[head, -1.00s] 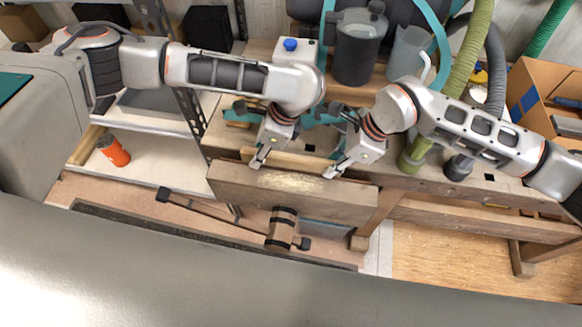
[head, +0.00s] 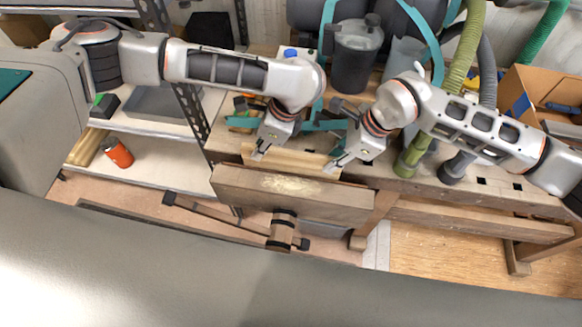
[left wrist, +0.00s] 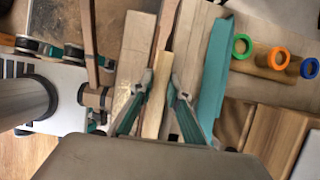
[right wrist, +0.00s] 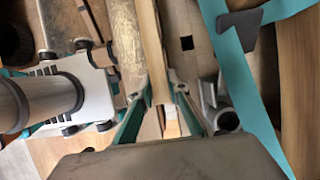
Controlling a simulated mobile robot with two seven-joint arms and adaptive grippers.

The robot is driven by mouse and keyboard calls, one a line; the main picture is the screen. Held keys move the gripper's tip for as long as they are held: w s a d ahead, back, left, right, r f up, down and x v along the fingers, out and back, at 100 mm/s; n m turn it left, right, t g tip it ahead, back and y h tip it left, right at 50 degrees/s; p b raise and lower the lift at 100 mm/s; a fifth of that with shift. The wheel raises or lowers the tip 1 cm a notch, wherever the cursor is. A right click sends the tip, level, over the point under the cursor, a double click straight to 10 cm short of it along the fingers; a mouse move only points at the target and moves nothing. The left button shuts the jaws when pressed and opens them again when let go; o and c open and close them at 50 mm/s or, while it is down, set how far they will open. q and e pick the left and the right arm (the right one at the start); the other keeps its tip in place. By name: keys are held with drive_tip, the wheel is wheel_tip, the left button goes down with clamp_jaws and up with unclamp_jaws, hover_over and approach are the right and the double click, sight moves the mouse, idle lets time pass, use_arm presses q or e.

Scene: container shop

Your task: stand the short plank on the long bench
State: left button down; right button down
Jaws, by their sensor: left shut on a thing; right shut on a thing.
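The short plank (head: 290,161) is a pale wooden strip held lengthwise between my two grippers, just behind the thick front board of the long bench (head: 497,192). My left gripper (head: 264,153) is shut on the plank's left part. In the left wrist view the plank (left wrist: 155,112) lies between the left fingers (left wrist: 161,90). My right gripper (head: 335,164) is shut on its right end, and the right wrist view shows the plank (right wrist: 150,45) running between the right fingers (right wrist: 162,88). The plank's lower edge is hidden, so I cannot tell whether it touches the bench.
Grey container (head: 350,60), teal strap and green hose (head: 410,160) crowd the back and right. A cardboard box (head: 535,95) is at right. An orange bottle (head: 117,152) stands on the left shelf.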

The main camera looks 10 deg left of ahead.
use_arm(q)
drive_tip(key=shift+r+p, duration=0.4)
drive_tip(key=shift+r, duration=0.25)
drive_tip(key=shift+a+f, duration=0.1)
drive_tip(key=shift+f, duration=0.1)
